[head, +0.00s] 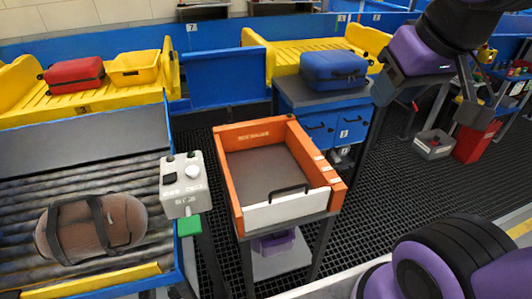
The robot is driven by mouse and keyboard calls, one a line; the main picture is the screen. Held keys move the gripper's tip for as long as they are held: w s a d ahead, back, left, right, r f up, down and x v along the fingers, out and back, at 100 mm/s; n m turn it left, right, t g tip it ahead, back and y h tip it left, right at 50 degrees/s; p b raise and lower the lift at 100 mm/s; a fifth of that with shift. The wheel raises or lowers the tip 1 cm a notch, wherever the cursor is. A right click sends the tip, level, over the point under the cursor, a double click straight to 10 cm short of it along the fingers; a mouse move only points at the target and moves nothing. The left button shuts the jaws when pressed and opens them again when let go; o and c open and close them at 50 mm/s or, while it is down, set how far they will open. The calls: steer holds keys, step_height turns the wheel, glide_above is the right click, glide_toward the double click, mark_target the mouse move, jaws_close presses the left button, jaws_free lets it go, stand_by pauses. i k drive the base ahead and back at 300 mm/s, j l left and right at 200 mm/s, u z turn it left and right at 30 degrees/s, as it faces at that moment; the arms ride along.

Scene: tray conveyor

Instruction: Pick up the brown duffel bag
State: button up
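The brown duffel bag (92,226) lies on the grey roller conveyor (30,186) at the lower left. Its dark straps loop over the top, and it lies lengthwise across the picture. My gripper (470,108) shows at the upper right at the end of my purple and black arm, far from the bag. Its dark finger parts hang over the black floor matting. I cannot tell from this angle how far apart the fingers are. I see nothing held in it.
A grey control box (182,186) stands at the conveyor's right edge. An orange tray (228,180) on a stand is beside it. A red bag (74,75) and yellow bin (134,68) sit on the back conveyor. A blue case (333,70) rests on a cabinet. Black matting lies right.

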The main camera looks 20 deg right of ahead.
mark_target(88, 225)
steer(key=u, duration=1.3)
steer(key=i+j+z, duration=0.1)
steer(key=j, duration=0.3)
steer(key=i+j+z, duration=0.1)
steer(key=i+j, duration=0.15)
steer(key=j, duration=0.15)
steer(key=i+j+z, duration=0.1)
steer(key=j, duration=0.3)
steer(key=i+j+z, duration=0.1)
steer(key=j, duration=0.35)
steer(key=i+j+z, duration=0.1)
steer(key=j, duration=0.35)
steer(key=i+j+z, duration=0.15)
steer(key=i, duration=0.25)
steer(key=i+j+z, duration=0.1)
steer(key=i+j, duration=0.3)
